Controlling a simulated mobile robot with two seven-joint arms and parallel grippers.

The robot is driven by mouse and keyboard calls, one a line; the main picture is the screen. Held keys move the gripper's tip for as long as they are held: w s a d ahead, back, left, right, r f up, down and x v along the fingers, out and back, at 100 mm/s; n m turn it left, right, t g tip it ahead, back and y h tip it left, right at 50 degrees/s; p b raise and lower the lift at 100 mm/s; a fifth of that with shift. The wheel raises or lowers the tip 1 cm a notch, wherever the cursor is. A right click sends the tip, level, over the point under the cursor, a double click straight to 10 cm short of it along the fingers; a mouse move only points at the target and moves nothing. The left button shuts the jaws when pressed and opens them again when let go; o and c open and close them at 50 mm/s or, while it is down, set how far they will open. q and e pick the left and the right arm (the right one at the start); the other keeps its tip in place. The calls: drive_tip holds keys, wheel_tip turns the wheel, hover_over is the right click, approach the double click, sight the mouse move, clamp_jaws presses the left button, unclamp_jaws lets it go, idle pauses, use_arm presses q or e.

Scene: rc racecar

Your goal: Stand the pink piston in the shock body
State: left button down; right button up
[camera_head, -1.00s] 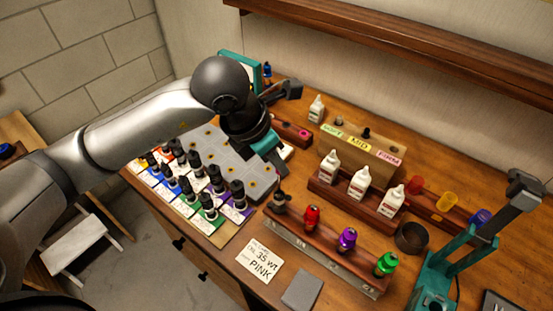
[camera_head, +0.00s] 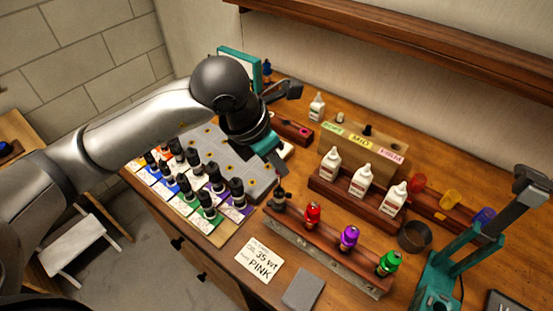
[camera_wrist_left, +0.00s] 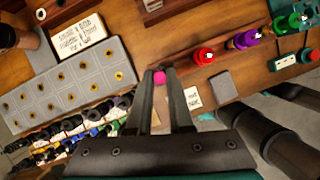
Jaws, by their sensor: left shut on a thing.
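My left gripper (camera_head: 280,172) is shut on the pink piston. In the left wrist view the piston shows as a small pink end (camera_wrist_left: 159,77) between the fingertips. In the head view the piston cannot be made out. The shock body (camera_head: 279,199) is dark grey and stands upright at the left end of a wooden rail. The left fingertips are just above and behind it in the head view, apart from it. My right gripper is not in view.
Red (camera_head: 312,215), purple (camera_head: 348,237) and green (camera_head: 389,262) capped pieces stand along the rail. White bottles (camera_head: 361,182) are behind it. Several black-capped bottles (camera_head: 208,203) stand left. A teal stand (camera_head: 440,275) is at right. A card (camera_head: 259,261) reads PINK.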

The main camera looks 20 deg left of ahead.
use_arm(q)
wheel_tip(320, 180, down, 7)
drive_tip(key=b, duration=0.7)
drive_tip(key=shift+f, duration=0.2)
idle(1.2)
drive_tip(key=c, duration=0.7)
unclamp_jaws()
drive_tip(key=shift+c, duration=0.2)
drive_tip(key=p+v, duration=0.1)
drive_tip(key=v, duration=1.4)
drive_tip(key=shift+s+r, duration=0.15)
